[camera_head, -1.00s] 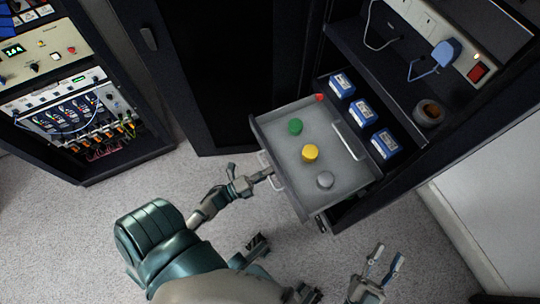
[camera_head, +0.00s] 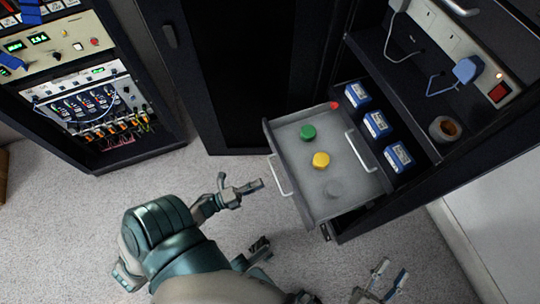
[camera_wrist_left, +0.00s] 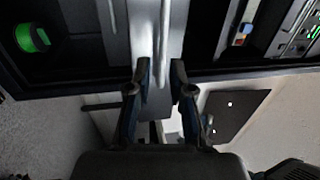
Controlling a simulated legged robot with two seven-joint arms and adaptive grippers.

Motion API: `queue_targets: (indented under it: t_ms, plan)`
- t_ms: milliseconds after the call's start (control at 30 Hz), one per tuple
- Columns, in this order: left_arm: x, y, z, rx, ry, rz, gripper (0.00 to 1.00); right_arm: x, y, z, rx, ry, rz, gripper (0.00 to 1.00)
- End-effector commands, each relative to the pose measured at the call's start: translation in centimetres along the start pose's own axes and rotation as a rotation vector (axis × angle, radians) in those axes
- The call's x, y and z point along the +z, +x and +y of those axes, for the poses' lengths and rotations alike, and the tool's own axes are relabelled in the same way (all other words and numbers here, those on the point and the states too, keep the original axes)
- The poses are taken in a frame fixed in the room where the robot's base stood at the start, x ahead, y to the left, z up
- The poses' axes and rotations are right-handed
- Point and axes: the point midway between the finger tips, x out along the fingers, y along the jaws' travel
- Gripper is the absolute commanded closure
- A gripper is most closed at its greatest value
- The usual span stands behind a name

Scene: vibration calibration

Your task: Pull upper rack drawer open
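The upper rack drawer (camera_head: 346,207) is a grey tray pulled well out of the dark rack (camera_head: 372,226). It holds a green knob-like piece (camera_head: 308,132), a yellow one (camera_head: 320,160) and a grey one (camera_head: 333,188). A bar handle (camera_head: 280,177) is on its left front. My left gripper (camera_head: 256,185) is just left of that handle, with a small gap. My right gripper (camera_head: 391,272) is open and empty, low over the floor.
Blue boxes (camera_head: 376,124) stand in the rack behind the drawer. A shelf above holds a power strip (camera_head: 450,42) with a blue plug (camera_head: 467,70). An equipment cabinet (camera_head: 95,100) is at the left. Carpet (camera_head: 75,220) is clear left of the drawer.

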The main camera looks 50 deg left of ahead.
Motion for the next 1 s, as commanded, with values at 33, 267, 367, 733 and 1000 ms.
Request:
queue_targets:
  t_ms: [33, 267, 367, 733, 1000]
  plan:
    - [0.0, -1.1, 0.1, 0.004, -0.001, -0.001, 0.79, 0.0, 0.0, 0.0, 0.000, 0.000, 0.000, 0.60]
    - [0.1, -3.8, 0.1, 0.002, -0.002, -0.001, 0.79, 0.0, 0.0, 0.0, 0.000, 0.000, 0.000, 0.60]
    - [0.1, -4.1, 0.1, 0.001, -0.001, -0.001, 0.79, 0.0, 0.0, 0.0, 0.000, 0.000, -0.001, 0.60]
    - [0.1, -4.1, 0.1, 0.001, -0.001, -0.001, 0.79, 0.1, 0.0, 0.0, 0.001, 0.000, -0.002, 0.60]
    - [0.3, -3.6, 0.1, 0.018, -0.028, -0.025, 0.79, 0.7, 0.2, 0.0, 0.000, -0.003, -0.032, 0.60]
